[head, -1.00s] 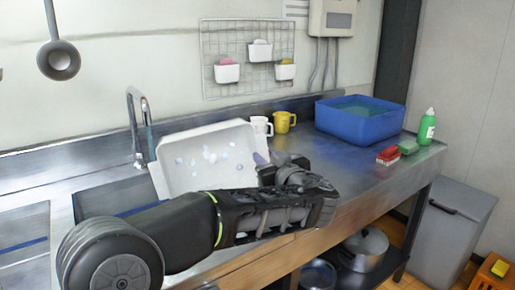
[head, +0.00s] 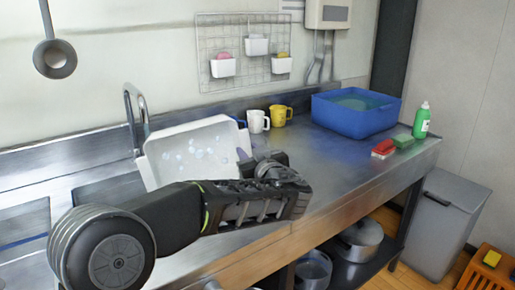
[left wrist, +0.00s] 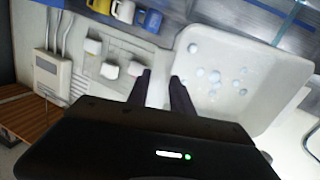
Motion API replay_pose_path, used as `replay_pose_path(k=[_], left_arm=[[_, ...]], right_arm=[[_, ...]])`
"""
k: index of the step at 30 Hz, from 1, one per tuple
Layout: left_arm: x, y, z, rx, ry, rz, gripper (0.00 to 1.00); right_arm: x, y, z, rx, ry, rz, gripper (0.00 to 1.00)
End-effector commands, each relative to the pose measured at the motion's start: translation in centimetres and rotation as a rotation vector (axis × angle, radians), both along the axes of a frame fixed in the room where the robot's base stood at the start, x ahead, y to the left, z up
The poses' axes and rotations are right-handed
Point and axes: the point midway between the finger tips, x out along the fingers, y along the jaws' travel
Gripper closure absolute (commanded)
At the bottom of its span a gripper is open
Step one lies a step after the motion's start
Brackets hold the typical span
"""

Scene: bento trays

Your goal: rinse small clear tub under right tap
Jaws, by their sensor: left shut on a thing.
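The tub (head: 165,170), pale and whitish with several round clear spots or drops on its inner face, is tilted up above the sink at the left of the head view. In the left wrist view the tub (left wrist: 262,95) fills the upper right. My left gripper (head: 250,166) is shut on its right-hand edge; its fingers (left wrist: 162,90) show beside the rim in the wrist view. The grey curved tap (head: 128,100) stands just behind the tub's left side. No running water can be made out. My right gripper is not in view.
White mug (head: 257,121) and yellow mug (head: 278,115) stand behind the tub. A blue basin of water (head: 355,122), red brush (head: 383,149), green sponge (head: 403,141) and green bottle (head: 422,122) are at right. The counter's middle is clear. A ladle (head: 54,58) hangs upper left.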

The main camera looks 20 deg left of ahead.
Motion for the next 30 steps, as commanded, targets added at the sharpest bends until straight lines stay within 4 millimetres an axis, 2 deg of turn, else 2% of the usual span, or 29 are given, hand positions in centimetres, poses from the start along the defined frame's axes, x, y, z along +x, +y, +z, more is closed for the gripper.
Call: replay_pose_path(k=[1, 16, 18, 21, 30], left_arm=[[0.1, 0.5, 0.2, 0.002, 0.003, 0.001, 1.00], [1.4, 5.7, -0.9, 0.001, 0.004, 0.000, 1.00], [1.5, 6.3, -1.9, -0.002, -0.001, 0.000, 1.00], [1.7, 7.1, -2.1, -0.001, -0.002, 0.000, 1.00], [2.2, 9.1, -2.2, -0.001, -0.001, 0.000, 1.00]], right_arm=[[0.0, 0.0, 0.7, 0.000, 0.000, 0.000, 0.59], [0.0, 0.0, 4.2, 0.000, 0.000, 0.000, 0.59], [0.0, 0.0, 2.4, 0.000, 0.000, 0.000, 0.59], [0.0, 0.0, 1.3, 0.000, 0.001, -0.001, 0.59], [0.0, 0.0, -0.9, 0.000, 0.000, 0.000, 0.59]])
